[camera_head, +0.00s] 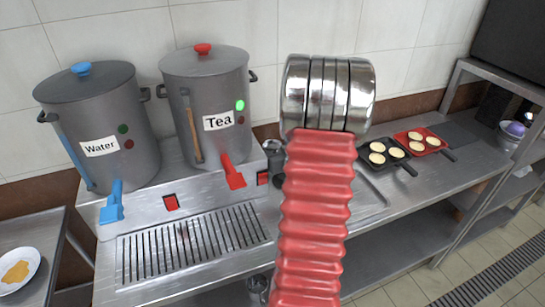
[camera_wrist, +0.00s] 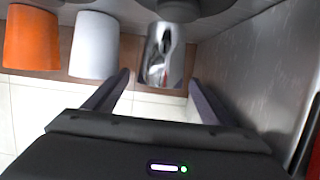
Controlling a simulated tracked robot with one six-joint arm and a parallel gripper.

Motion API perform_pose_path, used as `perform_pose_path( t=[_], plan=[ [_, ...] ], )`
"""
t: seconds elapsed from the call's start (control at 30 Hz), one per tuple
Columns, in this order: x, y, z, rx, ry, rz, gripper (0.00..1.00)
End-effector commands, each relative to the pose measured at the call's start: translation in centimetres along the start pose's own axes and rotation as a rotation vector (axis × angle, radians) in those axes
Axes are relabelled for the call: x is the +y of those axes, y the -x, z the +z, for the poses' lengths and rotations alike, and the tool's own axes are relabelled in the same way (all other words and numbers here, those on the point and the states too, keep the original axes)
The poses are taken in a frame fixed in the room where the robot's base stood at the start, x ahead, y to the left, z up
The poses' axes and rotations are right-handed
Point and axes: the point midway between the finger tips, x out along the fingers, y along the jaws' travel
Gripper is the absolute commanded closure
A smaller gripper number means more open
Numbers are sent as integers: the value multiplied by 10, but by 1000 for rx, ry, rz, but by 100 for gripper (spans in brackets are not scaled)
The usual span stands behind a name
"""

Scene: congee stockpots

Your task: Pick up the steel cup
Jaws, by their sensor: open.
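The shiny steel cup (camera_wrist: 163,58) shows in the wrist view at the top middle. It stands in line with the gap of my gripper (camera_wrist: 159,77), with one dark finger to each side of it. The jaws are open, with a narrow strip of space between the cup and each fingertip. I cannot tell how deep the cup sits between the fingers. In the head view, my arm covers the middle of the scene, and I cannot make out my gripper or clearly identify the cup.
A white cup (camera_wrist: 95,45) and an orange cup (camera_wrist: 32,38) stand left of the steel cup. The head view shows the Water pot (camera_head: 105,115), the Tea pot (camera_head: 215,90), a slotted drip tray (camera_head: 190,245), black (camera_head: 411,171) and red (camera_head: 447,151) pans, and a plate (camera_head: 36,262).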

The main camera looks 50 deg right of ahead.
Motion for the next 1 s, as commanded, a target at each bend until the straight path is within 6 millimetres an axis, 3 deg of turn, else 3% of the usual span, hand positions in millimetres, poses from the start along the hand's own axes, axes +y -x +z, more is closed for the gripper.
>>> perform_pose_path(
  t=[0.2,0.9,1.0],
  plan=[
    [0,0,0,0,0,0,25],
    [0,0,0,0,0,0,74],
    [0,0,0,0,0,0,78]
  ],
)
